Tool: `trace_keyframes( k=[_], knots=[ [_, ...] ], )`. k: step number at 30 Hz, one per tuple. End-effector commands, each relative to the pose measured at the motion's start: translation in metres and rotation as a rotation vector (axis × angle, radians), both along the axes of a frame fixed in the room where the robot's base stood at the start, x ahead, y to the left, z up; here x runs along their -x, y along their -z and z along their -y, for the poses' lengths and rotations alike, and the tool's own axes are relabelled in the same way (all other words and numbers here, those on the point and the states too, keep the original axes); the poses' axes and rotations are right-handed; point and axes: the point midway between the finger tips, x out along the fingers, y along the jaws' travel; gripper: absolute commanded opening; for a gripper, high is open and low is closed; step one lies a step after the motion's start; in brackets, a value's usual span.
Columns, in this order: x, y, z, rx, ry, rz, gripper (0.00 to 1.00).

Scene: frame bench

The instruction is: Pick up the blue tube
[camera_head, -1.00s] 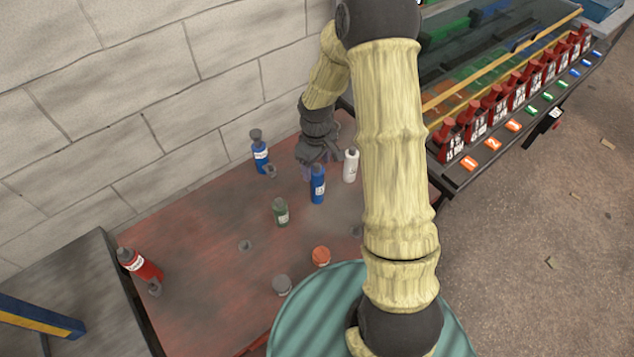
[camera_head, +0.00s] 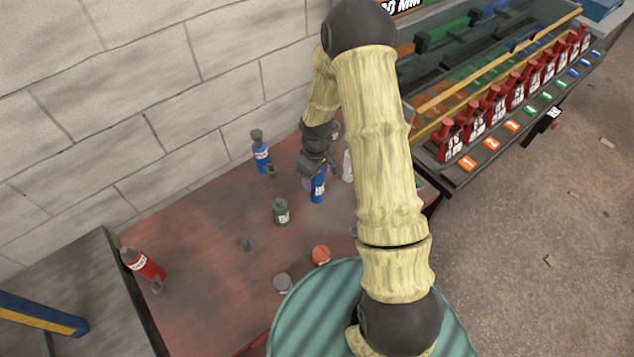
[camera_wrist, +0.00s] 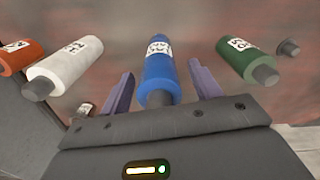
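A blue tube (camera_head: 318,188) with a white label stands on the red table, and my gripper (camera_head: 312,178) is right at it. In the wrist view the blue tube (camera_wrist: 158,72) lies between the two purple fingers of my gripper (camera_wrist: 158,88). The fingers are spread, with a gap visible on each side of the tube. A second blue tube (camera_head: 261,152) with a dark cap stands farther back by the wall, apart from my gripper. The upper part of the nearer blue tube is partly hidden by my gripper in the head view.
A white tube (camera_wrist: 68,64) and a green tube (camera_wrist: 245,60) flank the blue one closely. The green one (camera_head: 281,212) also shows in the head view. A red tube (camera_head: 142,264) stands at the left. A rack of red bottles (camera_head: 490,112) is at the right.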

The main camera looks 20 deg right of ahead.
Motion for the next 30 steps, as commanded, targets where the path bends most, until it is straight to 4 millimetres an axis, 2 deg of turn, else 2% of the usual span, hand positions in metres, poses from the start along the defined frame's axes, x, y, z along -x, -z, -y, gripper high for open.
trace_keyframes(
  k=[1,9,10,20,26,30],
  knots=[
    [0.0,0.0,0.0,0.0,0.0,0.0,0.55],
    [0.0,0.0,0.0,0.0,0.0,0.0,0.02],
    [0.0,-0.001,0.0,0.0,0.0,0.001,0.0],
    [-0.001,-0.005,0.0,0.0,0.001,0.002,0.0],
    [-0.001,-0.027,0.0,0.0,0.002,0.006,0.0],
    [-0.001,-0.052,0.001,0.0,0.001,0.006,0.0]
  ],
)
